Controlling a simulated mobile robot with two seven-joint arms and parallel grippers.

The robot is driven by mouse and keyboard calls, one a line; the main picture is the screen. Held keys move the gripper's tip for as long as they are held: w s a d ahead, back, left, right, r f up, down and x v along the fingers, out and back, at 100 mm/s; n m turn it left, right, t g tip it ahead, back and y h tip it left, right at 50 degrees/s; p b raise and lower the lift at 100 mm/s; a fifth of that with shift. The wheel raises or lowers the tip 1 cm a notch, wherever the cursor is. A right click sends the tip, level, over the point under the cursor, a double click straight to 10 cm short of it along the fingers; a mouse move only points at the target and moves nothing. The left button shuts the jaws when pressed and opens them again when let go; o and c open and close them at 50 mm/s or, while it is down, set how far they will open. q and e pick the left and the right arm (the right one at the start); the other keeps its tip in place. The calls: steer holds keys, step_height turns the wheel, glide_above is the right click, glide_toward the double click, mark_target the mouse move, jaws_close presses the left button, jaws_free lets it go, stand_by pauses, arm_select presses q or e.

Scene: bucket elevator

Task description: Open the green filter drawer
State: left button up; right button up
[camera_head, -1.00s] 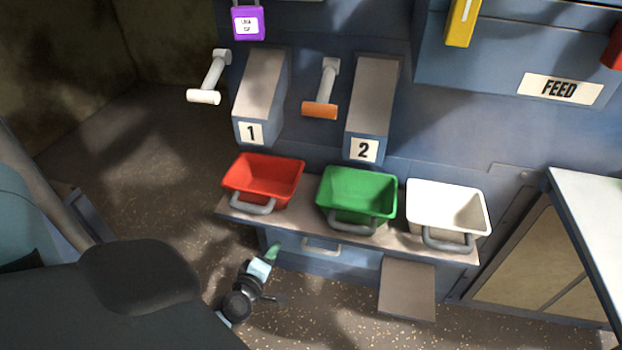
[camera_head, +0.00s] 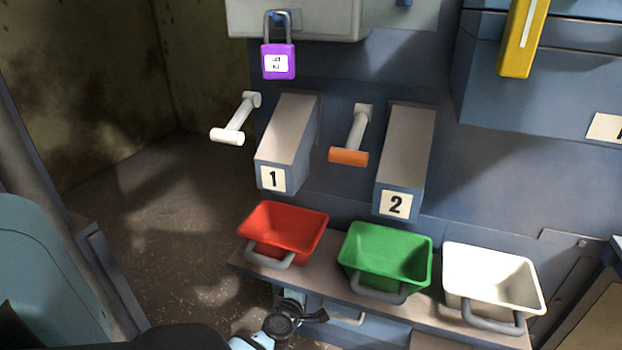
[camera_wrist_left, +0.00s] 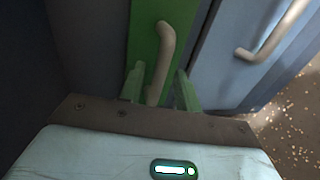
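The green filter drawer (camera_wrist_left: 146,45) shows in the left wrist view as a narrow green front with a pale upright bar handle (camera_wrist_left: 166,45). My left gripper (camera_wrist_left: 160,72) is open, with one green finger on each side of the handle's lower part. I cannot tell whether either finger touches the handle. In the head view, my left gripper (camera_head: 290,298) is low at the front edge of the bucket shelf, and the green drawer cannot be made out there. My right gripper is not in view.
A blue-grey panel with another pale handle (camera_wrist_left: 250,53) stands right of the green front. Above, a red bucket (camera_head: 285,228), a green bucket (camera_head: 385,248) and a white bucket (camera_head: 490,275) stand on the shelf (camera_head: 335,284). Open floor (camera_head: 165,215) lies to the left.

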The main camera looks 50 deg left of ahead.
arm_select(q)
steer(key=shift+b+x, duration=0.3)
steer(key=shift+x, duration=0.8)
jaws_close()
